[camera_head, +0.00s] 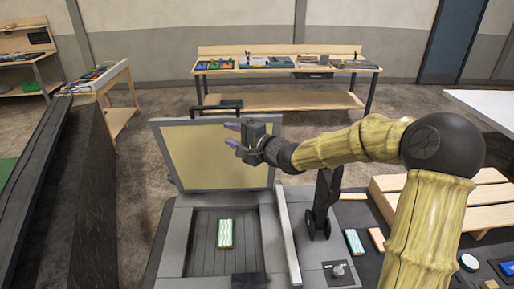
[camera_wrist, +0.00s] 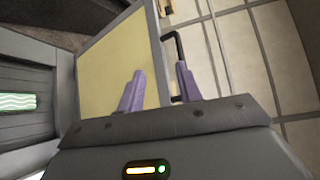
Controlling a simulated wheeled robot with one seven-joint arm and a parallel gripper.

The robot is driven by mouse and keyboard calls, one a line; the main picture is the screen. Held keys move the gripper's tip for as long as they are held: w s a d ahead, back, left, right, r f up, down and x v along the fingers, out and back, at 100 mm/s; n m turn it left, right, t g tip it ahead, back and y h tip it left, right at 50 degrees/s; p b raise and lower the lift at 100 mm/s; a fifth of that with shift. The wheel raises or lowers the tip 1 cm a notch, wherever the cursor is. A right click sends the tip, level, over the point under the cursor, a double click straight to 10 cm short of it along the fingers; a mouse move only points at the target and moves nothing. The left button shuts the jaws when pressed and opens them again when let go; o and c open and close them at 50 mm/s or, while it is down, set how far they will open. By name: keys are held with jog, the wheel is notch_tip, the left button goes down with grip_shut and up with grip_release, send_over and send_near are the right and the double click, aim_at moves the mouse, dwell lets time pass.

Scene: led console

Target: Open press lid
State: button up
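The press lid (camera_head: 215,160) stands raised, tilted up at the back of the grey press (camera_head: 180,235), with its tan inner face showing. The lid also fills the left middle of the wrist view (camera_wrist: 112,60). A dark bar (camera_head: 215,108), apparently the lid's handle, shows at its top edge; in the wrist view a black bent bar (camera_wrist: 172,36) passes beside the right finger. My gripper (camera_head: 233,135) is in front of the lid's upper right part. Its purple fingers (camera_wrist: 160,84) are apart with nothing visibly held; contact with the lid or bar cannot be told.
A green wavy-patterned board (camera_head: 225,233) lies in the open press bed. A black lever (camera_head: 320,205) stands right of the press. Small coloured pieces (camera_head: 376,239) and a slatted wooden rack (camera_head: 480,200) are farther right. A workbench (camera_head: 285,70) stands behind, across open floor.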

jog(key=v, duration=0.8)
jog(key=shift+s+d, duration=0.3)
jog(key=shift+s, duration=0.05)
jog(key=shift+d+f+b, duration=0.1)
jog(key=shift+f+b, duration=0.1)
jog(key=shift+b, duration=0.15)
jog(key=c, duration=0.5)
jog(key=f+h, duration=0.1)
jog(key=f, duration=0.2)
jog(key=d+f+n+h+b, duration=0.1)
jog(key=f+h, duration=0.1)
jog(key=f, duration=0.2)
jog(key=s+f+n+g+h+b, duration=0.1)
jog(key=f+h, duration=0.1)
jog(key=f, duration=0.1)
jog(key=shift+d+f, duration=0.4)
grip_shut()
jog(key=s+d+f+n+g+h+b, duration=0.3)
jog(key=s+d+f+n+g, duration=0.1)
jog(key=s+f, duration=0.4)
jog(key=s+d+f+n+g+h+b, duration=0.3)
jog(key=s+f, duration=0.5)
jog(key=s, duration=0.5)
jog(key=d+n+g+h, duration=0.1)
jog(key=d, duration=0.1)
jog(key=shift+s+d+f+b, duration=0.2)
jog(key=shift+d+f+b, duration=0.15)
jog(key=shift+b, duration=0.05)
